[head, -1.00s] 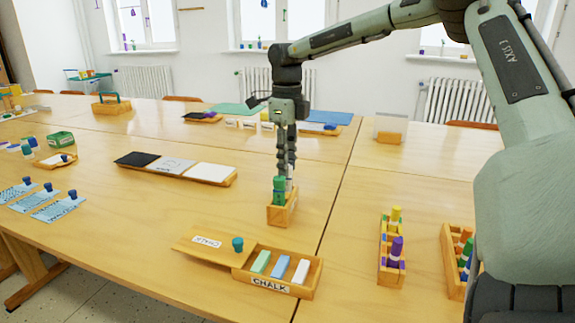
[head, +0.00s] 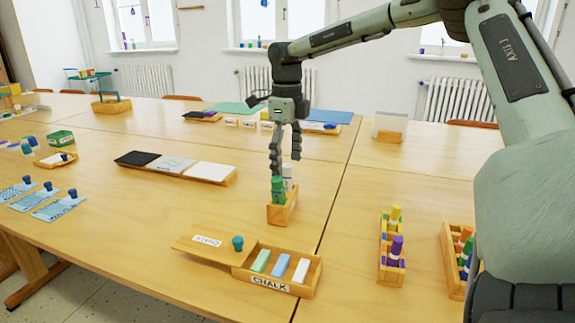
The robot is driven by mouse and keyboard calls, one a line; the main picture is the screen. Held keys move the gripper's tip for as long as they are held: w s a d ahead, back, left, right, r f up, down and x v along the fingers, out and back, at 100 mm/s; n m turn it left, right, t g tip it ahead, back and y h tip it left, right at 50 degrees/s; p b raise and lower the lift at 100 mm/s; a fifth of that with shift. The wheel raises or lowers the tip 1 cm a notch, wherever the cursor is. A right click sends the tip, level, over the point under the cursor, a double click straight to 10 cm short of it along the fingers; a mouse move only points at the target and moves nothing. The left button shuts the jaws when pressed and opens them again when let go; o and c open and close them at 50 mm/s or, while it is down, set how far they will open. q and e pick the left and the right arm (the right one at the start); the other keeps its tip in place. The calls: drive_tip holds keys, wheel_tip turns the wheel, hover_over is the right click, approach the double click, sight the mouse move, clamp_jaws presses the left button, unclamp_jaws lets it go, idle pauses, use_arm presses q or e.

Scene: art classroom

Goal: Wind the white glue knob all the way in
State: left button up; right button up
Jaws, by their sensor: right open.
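A small wooden holder (head: 283,213) stands on the table near the middle of the head view. In it are a green glue stick (head: 278,190) in front and a white glue stick (head: 288,178) behind it. Both are upright. The knob of the white one is too small to make out. My right gripper (head: 286,166) points down over the holder, with its fingers spread and apart. One finger is just above the green stick and the other is to the right, near the white stick's top. I cannot tell if either touches. My left gripper does not show.
An open chalk box (head: 310,280) with a teal-knobbed lid (head: 218,246) lies in front. Wooden racks of coloured sticks (head: 382,262) stand right. A tray of black, grey and white panels (head: 228,178) lies left. Table between is clear.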

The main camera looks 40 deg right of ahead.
drive_tip(key=shift+m+b, duration=0.4)
drive_tip(key=shift+m, duration=0.3)
drive_tip(key=m+b, duration=0.1)
drive_tip(key=m, duration=0.3)
drive_tip(key=shift+f, duration=0.1)
drive_tip(key=m+b, duration=0.1)
drive_tip(key=m, duration=0.3)
drive_tip(key=shift+m, duration=1)
drive_tip(key=shift+c, duration=0.3)
drive_tip(key=c, duration=1.5)
